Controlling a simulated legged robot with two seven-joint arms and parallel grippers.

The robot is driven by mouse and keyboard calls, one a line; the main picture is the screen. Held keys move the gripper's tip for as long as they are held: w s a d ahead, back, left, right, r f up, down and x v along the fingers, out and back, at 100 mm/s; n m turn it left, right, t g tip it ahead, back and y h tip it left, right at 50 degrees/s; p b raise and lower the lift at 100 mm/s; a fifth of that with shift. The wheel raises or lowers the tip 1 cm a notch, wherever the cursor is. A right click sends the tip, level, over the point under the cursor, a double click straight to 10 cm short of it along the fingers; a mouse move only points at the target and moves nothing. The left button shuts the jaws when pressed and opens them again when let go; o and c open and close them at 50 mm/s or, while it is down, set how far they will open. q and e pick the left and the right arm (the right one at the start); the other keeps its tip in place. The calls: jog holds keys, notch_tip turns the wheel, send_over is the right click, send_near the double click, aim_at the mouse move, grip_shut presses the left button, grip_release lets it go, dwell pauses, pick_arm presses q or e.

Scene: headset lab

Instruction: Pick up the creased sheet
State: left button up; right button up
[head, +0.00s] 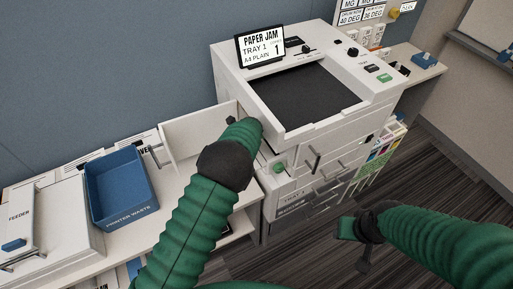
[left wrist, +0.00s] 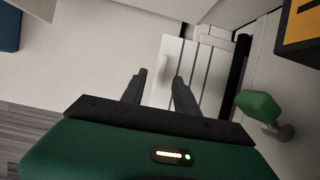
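In the left wrist view, a bright white flat piece (left wrist: 171,58) stands just beyond my left gripper (left wrist: 160,77); it may be the creased sheet, but I cannot make out a crease. The two dark fingers are apart with nothing clearly held between them. In the head view my left arm reaches into the side of the white printer (head: 228,62) by its open side door (head: 190,133), and the arm hides the fingers. My right gripper (head: 361,250) hangs in front of the printer above the floor; its finger gap is unclear.
A blue waste bin (head: 121,193) and a feeder unit (head: 48,222) stand on the left counter. The printer's display (head: 261,46) reads paper jam, tray 1. A green knob (left wrist: 259,104) sits right of my left fingers; a green latch (head: 279,168) shows on the printer's front.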

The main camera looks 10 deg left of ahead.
pick_arm(q)
jog(key=x, duration=0.1)
jog(key=b+x, duration=0.1)
jog(key=x, duration=0.2)
jog(key=shift+w+d+f, duration=0.2)
jog(key=shift+w+f, duration=0.15)
jog(key=shift+w+d+r, duration=0.1)
jog(key=shift+r, duration=0.2)
jog(key=shift+s+r, duration=0.25)
jog(key=shift+s, duration=0.15)
jog(key=shift+c, duration=0.3)
jog(key=shift+s+r, duration=0.1)
jog(key=shift+s, duration=0.05)
jog(key=shift+c, duration=1.3)
jog(key=shift+a, duration=0.25)
jog(key=shift+c, duration=1.1)
jog(key=shift+f, duration=0.25)
jog(key=shift+c, duration=1.2)
jog(key=shift+w+f, duration=0.1)
jog(key=shift+w, duration=0.15)
grip_shut()
pick_arm(e)
jog(key=f, duration=0.1)
jog(key=w+f, duration=0.1)
jog(key=shift+w+d+f, duration=0.2)
jog(key=shift+w+f, duration=0.1)
jog(key=shift+f, duration=0.05)
